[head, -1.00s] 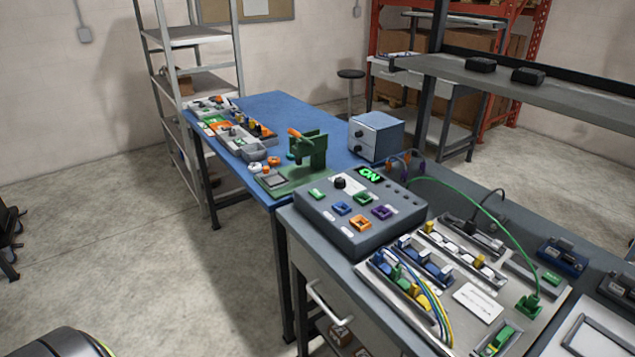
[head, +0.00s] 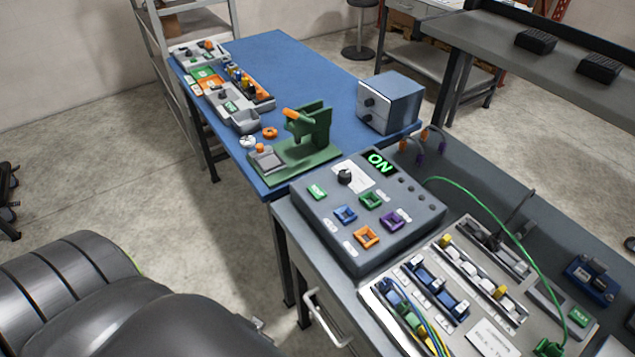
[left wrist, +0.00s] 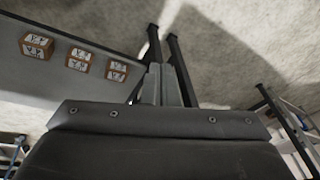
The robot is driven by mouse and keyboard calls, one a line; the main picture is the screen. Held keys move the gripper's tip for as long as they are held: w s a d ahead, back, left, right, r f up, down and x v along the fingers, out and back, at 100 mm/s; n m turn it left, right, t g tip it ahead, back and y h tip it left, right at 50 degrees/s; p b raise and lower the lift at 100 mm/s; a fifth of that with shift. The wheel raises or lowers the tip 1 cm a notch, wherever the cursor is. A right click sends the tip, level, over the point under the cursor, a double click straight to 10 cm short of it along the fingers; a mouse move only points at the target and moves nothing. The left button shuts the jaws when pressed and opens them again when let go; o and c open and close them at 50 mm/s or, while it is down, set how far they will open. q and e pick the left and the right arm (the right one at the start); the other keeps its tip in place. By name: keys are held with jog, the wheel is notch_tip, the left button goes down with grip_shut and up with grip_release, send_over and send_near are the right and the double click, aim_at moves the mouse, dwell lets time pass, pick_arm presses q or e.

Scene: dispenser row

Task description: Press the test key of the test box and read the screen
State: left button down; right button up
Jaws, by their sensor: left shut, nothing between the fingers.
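The grey test box (head: 345,255) stands on the near grey bench in the head view. Its dark screen (head: 379,162) shows "ON" in green. A black knob (head: 345,177) sits on its top face, with a green key (head: 317,192) to the left. Blue (head: 345,214), green (head: 370,200), purple (head: 396,218) and orange (head: 366,236) square-framed parts are also there; the small labels are unreadable. In the left wrist view my left gripper (left wrist: 161,84) is shut and empty, apart from the box. My right gripper is in neither view.
A green press (head: 310,145) and a grey-blue cabinet (head: 390,103) stand on the blue table (head: 300,70) behind the box. A panel of connectors with a green cable (head: 500,225) lies to the right. A drawer handle (head: 325,320) juts from the bench front.

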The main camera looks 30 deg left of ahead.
pick_arm(q)
jog(key=w+a+r+m+t+y+p, duration=0.25)
jog(key=w+r, duration=0.25)
jog(key=r, duration=0.8)
jog(key=w+a+r+m+t+y+p, duration=0.1)
jog(key=w+a+r+t+p, duration=0.3)
jog(key=r, duration=0.8)
jog(key=w+a+r+m+t+y, duration=0.15)
jog(key=w+r, duration=0.45)
jog(key=r, duration=0.7)
jog(key=w+d+r+m+t, duration=0.1)
jog(key=w+r+m+t, duration=0.15)
jog(key=r, duration=0.25)
jog(key=w+d+r+m+t, duration=0.1)
jog(key=w+r+m+t, duration=0.1)
jog(key=r+m+t, duration=0.3)
jog(key=w+d+r+m+t+h, duration=0.4)
jog(key=d+r+m+h, duration=0.6)
jog(key=m, duration=0.6)
jog(key=w+d+f+m+g+h, duration=0.4)
jog(key=m+g+h, duration=0.3)
jog(key=m, duration=0.6)
jog(key=w+a+f+m+g+y, duration=0.1)
jog(key=a+f+m+g+y, duration=0.5)
jog(key=a+f, duration=0.3)
notch_tip(320, 180, down, 2)
jog(key=shift+w+a+f+m+y+p, duration=0.2)
jog(key=shift+w+f+m+y+p, duration=0.1)
jog(key=shift+m+y, duration=0.55)
